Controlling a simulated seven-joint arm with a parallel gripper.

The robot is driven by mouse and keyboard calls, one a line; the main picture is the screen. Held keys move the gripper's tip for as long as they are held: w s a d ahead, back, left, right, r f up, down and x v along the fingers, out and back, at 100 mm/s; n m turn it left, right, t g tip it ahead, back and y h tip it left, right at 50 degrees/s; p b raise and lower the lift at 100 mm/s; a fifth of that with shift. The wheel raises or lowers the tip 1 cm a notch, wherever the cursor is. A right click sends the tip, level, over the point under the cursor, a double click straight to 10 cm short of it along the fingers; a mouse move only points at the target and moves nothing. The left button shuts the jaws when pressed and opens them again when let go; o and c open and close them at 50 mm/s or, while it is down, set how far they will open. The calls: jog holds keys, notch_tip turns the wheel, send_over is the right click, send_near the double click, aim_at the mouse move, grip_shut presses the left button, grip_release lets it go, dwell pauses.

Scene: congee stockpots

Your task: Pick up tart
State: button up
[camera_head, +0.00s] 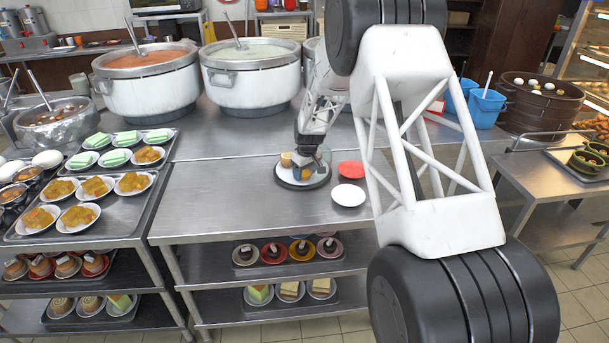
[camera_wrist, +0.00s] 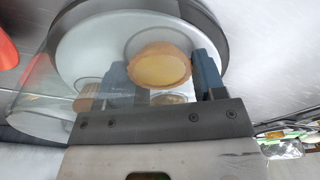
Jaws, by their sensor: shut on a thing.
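The tart (camera_wrist: 160,68), round with a pale yellow filling and tan crust, sits between the two blue-grey fingers of my gripper (camera_wrist: 163,75) in the wrist view. My gripper is shut on it, over a round pale plate (camera_wrist: 85,45) with a dark rim. In the head view my gripper (camera_head: 306,168) is low over this round plate (camera_head: 302,184) on the steel table. A small tan pastry (camera_head: 287,158) shows beside the fingers there; I cannot tell whether it is the held tart. The fingers hide part of the plate.
A red disc (camera_head: 351,169) and a white plate (camera_head: 348,195) lie right of the round plate. Large stockpots (camera_head: 250,80) stand behind. A tray of dishes (camera_head: 95,190) is at the left. The steel table (camera_head: 225,200) is bare left of the round plate. Transparent material shows in the wrist view's left.

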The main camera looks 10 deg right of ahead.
aim_at(304, 172)
jog(key=shift+r, duration=0.1)
jog(key=shift+r, duration=0.7)
notch_tip(304, 172, up, 2)
jog(key=shift+r, duration=0.15)
jog(key=s+d+r, duration=0.1)
jog(key=s, duration=1.5)
jog(key=shift+r, duration=0.1)
